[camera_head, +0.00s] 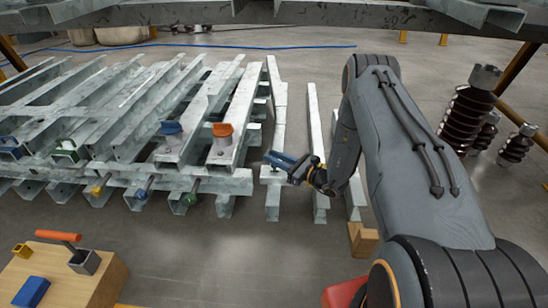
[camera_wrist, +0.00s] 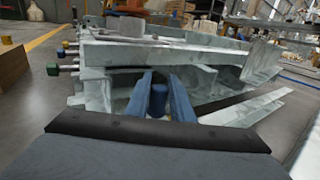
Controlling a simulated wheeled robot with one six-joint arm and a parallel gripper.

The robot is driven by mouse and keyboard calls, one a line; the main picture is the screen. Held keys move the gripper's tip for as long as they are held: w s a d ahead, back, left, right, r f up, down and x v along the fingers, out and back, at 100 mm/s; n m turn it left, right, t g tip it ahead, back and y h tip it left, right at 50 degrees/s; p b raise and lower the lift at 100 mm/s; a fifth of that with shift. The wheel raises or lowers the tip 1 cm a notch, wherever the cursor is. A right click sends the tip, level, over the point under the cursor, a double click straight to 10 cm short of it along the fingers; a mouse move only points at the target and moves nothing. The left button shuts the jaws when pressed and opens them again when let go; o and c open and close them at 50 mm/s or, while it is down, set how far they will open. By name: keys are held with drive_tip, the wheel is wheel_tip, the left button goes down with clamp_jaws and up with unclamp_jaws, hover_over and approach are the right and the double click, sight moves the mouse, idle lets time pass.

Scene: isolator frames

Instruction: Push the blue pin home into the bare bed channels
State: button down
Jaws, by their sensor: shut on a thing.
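My gripper (camera_head: 278,159) reaches left from my arm, over the front end of a bare grey bed channel (camera_head: 274,200). In the wrist view its two blue fingers (camera_wrist: 159,92) stand on either side of a blue pin (camera_wrist: 158,100), shut on it. The pin is upright, with its rounded top showing and its lower end hidden. I cannot tell how deep it sits in the metal below. Another bare channel (camera_head: 318,150) lies to the right.
Several coloured pin ends (camera_head: 143,190) stick out of the steel stack's front. A wooden block (camera_head: 95,285) with an orange-handled hammer (camera_head: 75,249) stands front left. Brown ribbed insulators (camera_head: 466,115) stand at right, and a steel frame (camera_head: 300,14) crosses the top.

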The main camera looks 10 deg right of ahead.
drive_tip(key=shift+f+b, duration=0.8)
drive_tip(key=shift+f, duration=0.65)
drive_tip(key=c, duration=1.5)
unclamp_jaws()
drive_tip(key=shift+o, duration=0.2)
drive_tip(key=p+v, duration=0.3)
drive_tip(key=v, duration=0.4)
drive_tip(key=shift+s+d, duration=0.25)
drive_tip(key=shift+s, duration=0.05)
